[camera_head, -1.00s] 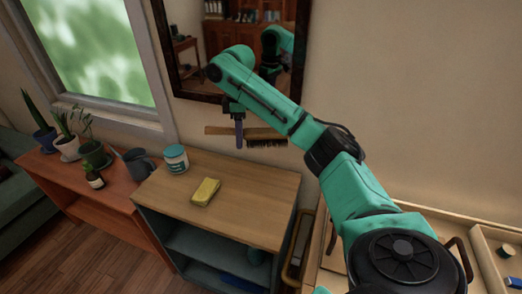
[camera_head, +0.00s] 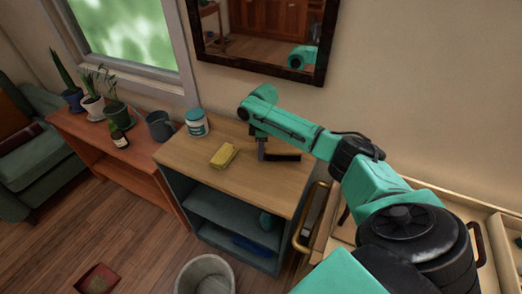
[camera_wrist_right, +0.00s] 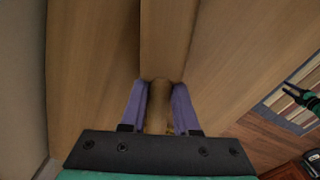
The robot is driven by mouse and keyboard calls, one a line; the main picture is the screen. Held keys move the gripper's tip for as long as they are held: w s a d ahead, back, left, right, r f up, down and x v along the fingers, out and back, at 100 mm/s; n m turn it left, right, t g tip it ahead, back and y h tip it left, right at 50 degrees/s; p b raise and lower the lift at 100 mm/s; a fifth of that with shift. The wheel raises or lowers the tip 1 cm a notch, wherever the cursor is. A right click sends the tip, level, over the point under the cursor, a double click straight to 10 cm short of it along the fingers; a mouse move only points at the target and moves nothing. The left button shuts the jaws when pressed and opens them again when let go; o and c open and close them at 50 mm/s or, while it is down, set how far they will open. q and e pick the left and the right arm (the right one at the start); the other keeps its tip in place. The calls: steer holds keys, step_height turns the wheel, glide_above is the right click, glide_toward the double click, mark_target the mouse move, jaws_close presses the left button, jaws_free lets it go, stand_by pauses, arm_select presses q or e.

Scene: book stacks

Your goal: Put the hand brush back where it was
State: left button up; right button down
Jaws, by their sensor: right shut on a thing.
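My right gripper (camera_head: 261,153) is shut on the hand brush, with one purple finger on each side of its wooden handle in the right wrist view (camera_wrist_right: 158,108). The brush's dark bristles (camera_head: 284,157) show to the right of the fingers in the head view. The brush lies level, low over the back right of the wooden cabinet top (camera_head: 185,154); I cannot tell if it touches. In the right wrist view, a small green and black part (camera_wrist_right: 303,95) at the right edge looks like my left gripper; its jaws are unclear.
A yellow sponge-like block (camera_head: 223,156) and a white and teal jar (camera_head: 197,122) stand left of the brush. A framed mirror (camera_head: 262,75) hangs behind. The cabinet top's front is clear.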

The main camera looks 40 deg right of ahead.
steer(key=c, duration=0.7)
jaws_free()
steer(key=shift+o, duration=0.2)
step_height(320, 180, up, 12)
steer(key=shift+s+d+r+b, duration=0.1)
steer(key=shift+s+r+b, duration=0.05)
steer(key=shift+b, duration=0.15)
